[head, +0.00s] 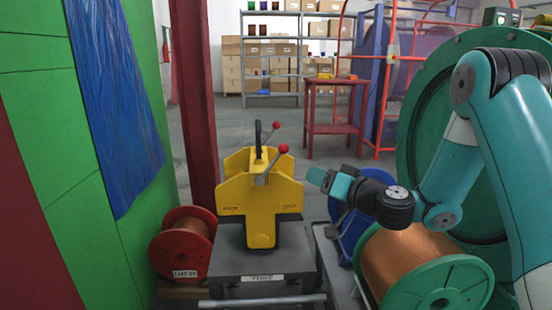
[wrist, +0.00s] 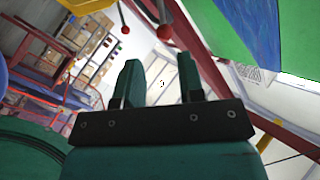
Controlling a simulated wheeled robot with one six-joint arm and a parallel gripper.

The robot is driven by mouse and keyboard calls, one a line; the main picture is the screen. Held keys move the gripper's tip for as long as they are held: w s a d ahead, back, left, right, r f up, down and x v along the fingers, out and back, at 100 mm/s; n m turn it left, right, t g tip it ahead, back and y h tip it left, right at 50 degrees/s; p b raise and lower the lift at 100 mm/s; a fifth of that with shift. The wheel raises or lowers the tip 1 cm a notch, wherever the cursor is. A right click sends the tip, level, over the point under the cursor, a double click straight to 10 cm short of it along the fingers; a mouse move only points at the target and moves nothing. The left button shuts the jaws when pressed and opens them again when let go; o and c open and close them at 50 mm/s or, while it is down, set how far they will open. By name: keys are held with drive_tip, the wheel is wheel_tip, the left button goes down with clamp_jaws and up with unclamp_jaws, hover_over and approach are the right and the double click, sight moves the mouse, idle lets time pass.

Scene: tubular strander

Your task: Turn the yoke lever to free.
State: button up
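The yellow yoke (head: 260,208) stands upright on a grey cart labelled YOKE (head: 235,264). Two thin levers with red ball knobs rise from its top, an upper red knob (head: 276,125) and a lower red knob (head: 283,148). The knobs also show near the top of the wrist view, a left knob (wrist: 125,30) and a right knob (wrist: 165,32). I cannot tell which lever is which by label. My gripper (head: 318,178) is just right of the yoke, lower than the knobs, apparently not touching. In the wrist view my gripper (wrist: 160,80) is open and empty.
A red spool (head: 183,243) stands left of the cart. A copper-wound green spool (head: 410,262) and a blue spool (head: 348,225) are on the right. A dark red post (head: 195,100) rises behind the yoke. A red table (head: 336,125) stands farther back beyond open floor.

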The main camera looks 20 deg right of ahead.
sight(276, 160)
drive_tip(key=p+x, duration=0.6)
drive_tip(key=x, duration=0.9)
drive_tip(key=shift+a, duration=0.1)
drive_tip(key=shift+c, duration=0.5)
drive_tip(key=shift+r, duration=0.1)
clamp_jaws()
